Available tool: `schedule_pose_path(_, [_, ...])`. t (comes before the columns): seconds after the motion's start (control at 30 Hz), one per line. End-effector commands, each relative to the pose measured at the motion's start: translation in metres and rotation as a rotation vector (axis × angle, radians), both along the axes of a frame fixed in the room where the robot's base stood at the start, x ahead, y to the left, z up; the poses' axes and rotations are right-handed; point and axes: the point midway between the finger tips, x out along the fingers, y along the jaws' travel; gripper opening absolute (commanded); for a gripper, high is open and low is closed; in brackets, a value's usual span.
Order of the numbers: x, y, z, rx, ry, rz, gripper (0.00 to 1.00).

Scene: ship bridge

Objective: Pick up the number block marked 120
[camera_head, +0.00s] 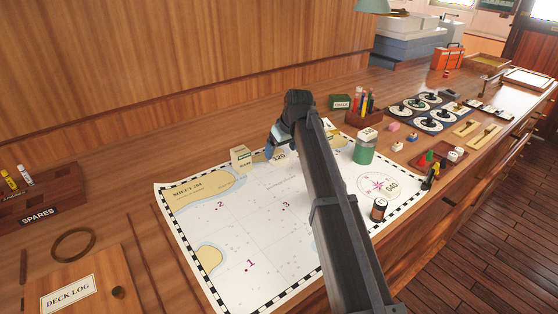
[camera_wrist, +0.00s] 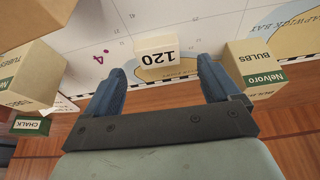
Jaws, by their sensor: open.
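The number block marked 120 (camera_wrist: 157,58) is a small cream block with dark digits, upside down in the wrist view. It rests on the white chart (camera_wrist: 110,28), near its checkered edge. In the head view the block (camera_head: 279,157) shows just below my gripper (camera_head: 279,138), partly covered by it. In the wrist view my gripper (camera_wrist: 160,72) is open, its two blue fingers apart. The block lies between and slightly beyond the fingertips, with visible room on both sides. Nothing is held.
A bulbs box (camera_wrist: 258,70) stands close beside the right finger; it also shows in the head view (camera_head: 241,158). Tubes boxes (camera_wrist: 22,78) and a chalk box (camera_wrist: 32,125) are at the left. A green-bodied jar (camera_head: 364,150) stands right of my arm.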

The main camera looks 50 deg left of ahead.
Motion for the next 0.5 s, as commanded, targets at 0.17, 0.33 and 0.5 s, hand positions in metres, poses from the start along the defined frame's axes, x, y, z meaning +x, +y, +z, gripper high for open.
schedule_pose_path(0.17, [0.002, 0.008, -0.024, -0.002, 0.001, 0.000, 0.89])
schedule_pose_path(0.33, [0.003, 0.013, -0.035, 0.000, 0.000, 0.000, 0.89])
schedule_pose_path(0.5, [0.002, 0.013, -0.035, 0.000, 0.000, 0.000, 0.89])
